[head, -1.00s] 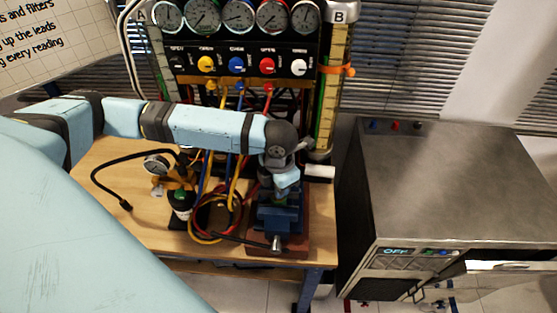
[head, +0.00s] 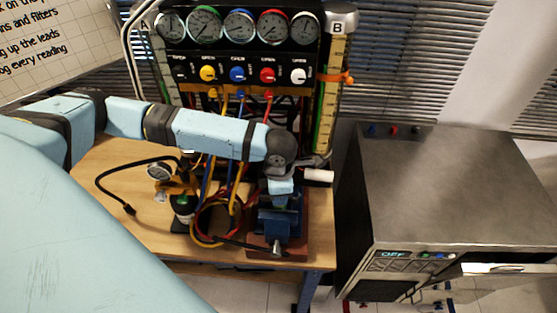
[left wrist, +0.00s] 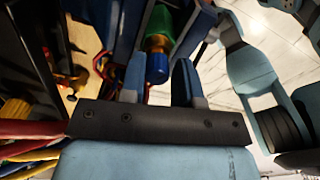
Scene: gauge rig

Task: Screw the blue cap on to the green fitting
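The blue cap (left wrist: 157,68) shows in the left wrist view at the end of the green fitting (left wrist: 160,22), just below a brass-coloured ring. How far it is threaded cannot be told. My left gripper (left wrist: 158,70) is open, with one finger on each side of the cap. Narrow gaps seem to show beside the cap; contact cannot be judged. In the head view my left gripper (head: 281,186) is over the blue vise (head: 277,222), and my arm hides the cap and fitting.
A gauge panel (head: 240,70) with coloured knobs and hoses stands behind the wooden table (head: 125,185). Coiled hoses (head: 215,220), a small dark bottle (head: 184,208) and a loose gauge (head: 160,170) lie left of the vise. A metal cabinet (head: 455,190) stands right of the table.

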